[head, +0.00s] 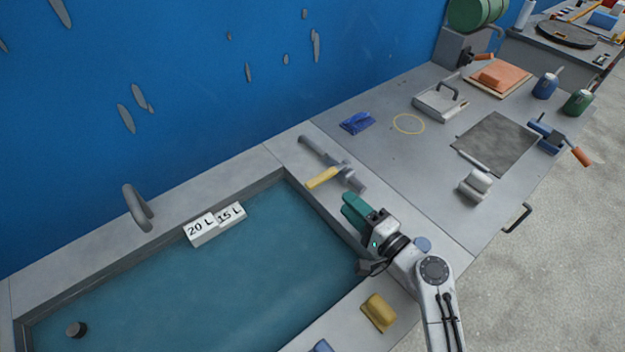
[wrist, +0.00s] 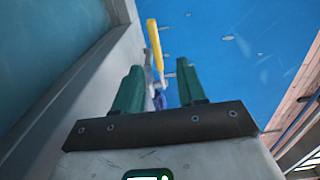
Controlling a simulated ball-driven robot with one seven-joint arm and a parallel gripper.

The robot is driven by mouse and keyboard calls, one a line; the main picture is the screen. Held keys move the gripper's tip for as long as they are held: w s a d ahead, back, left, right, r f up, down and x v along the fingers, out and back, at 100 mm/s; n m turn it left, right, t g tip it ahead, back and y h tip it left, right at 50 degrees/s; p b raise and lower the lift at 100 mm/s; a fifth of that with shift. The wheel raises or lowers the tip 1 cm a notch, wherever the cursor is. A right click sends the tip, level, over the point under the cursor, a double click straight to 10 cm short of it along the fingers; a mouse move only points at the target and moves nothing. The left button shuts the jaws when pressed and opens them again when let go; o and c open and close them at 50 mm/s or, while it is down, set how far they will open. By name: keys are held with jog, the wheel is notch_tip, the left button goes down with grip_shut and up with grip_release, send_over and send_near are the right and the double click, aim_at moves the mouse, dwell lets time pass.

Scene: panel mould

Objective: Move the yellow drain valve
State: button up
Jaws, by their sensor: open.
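The yellow drain valve handle (head: 322,178) sits on a grey pipe (head: 342,170) that lies along the counter beside the basin's right edge. In the wrist view the yellow handle (wrist: 155,46) shows beyond the fingertips, near the top middle. My gripper (head: 352,207) has teal fingers and is a short way in front of the handle, apart from it. In the wrist view my gripper (wrist: 160,80) is open, with nothing held between the two fingers.
A yellow sponge-like block (head: 378,312) lies on the front ledge. A blue brush-like thing (head: 357,122) and a grey float (head: 475,186) lie on the bench.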

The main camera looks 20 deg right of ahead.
aim_at(323, 182)
jog(key=shift+w+f, duration=0.25)
jog(key=shift+f, duration=0.25)
jog(key=shift+w+a+r, duration=0.15)
jog(key=shift+w+a, duration=0.05)
jog(key=shift+w, duration=0.3)
jog(key=p+x, duration=0.2)
jog(key=x, duration=0.8)
grip_shut()
